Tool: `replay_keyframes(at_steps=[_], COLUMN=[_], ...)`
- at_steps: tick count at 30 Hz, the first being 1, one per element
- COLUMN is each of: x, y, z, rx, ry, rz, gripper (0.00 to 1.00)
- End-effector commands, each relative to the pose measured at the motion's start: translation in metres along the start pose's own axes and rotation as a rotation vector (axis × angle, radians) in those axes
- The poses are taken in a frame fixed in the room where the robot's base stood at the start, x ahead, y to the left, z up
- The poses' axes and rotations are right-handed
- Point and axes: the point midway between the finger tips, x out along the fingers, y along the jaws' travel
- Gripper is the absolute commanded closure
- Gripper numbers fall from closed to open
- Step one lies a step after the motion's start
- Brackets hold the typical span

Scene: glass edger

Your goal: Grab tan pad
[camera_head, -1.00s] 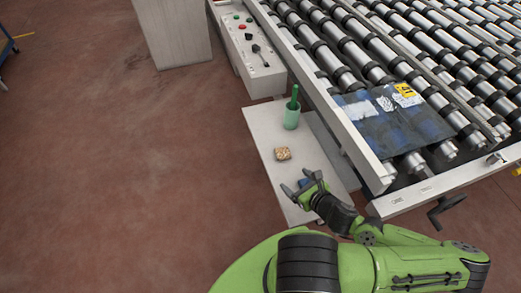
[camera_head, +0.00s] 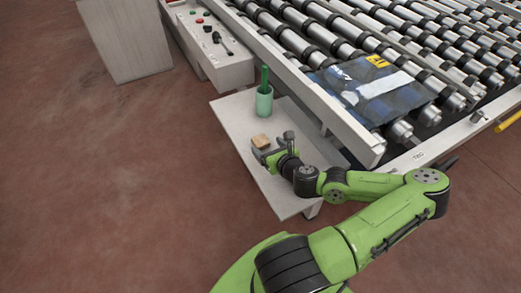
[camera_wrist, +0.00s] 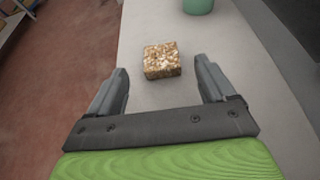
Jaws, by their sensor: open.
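The tan pad (camera_head: 261,141) is a small speckled block lying on the pale side table (camera_head: 232,112). In the wrist view the tan pad (camera_wrist: 161,60) sits just beyond the fingertips, roughly midway between the two fingers. My gripper (camera_head: 275,145) is open and empty, low over the table on the near side of the pad. The wrist view shows both fingers of my gripper (camera_wrist: 163,80) spread wide, with a gap on either side of the pad. I cannot tell how high the fingers are above the table.
A green cup (camera_head: 264,101) with a green handle in it stands behind the pad. The roller conveyor frame (camera_head: 335,122) rises along the table's right side, with a dark blue sheet (camera_head: 385,90) on its rollers. A control box (camera_head: 215,55) is behind. Left is open floor.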

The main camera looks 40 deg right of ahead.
Motion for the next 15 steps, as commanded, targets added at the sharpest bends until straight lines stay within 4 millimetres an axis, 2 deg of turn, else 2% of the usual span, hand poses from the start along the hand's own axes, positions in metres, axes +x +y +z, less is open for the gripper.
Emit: replay_keyframes(at_steps=[5,10,15], x=[0.023,0.056,0.065], y=[0.001,0.0,-0.001], z=[0.001,0.001,0.003], rx=[-0.001,0.0,0.0], ry=[-0.002,-0.002,-0.001], rz=[0.001,0.001,-0.001], gripper=[0.17,0.17,0.17])
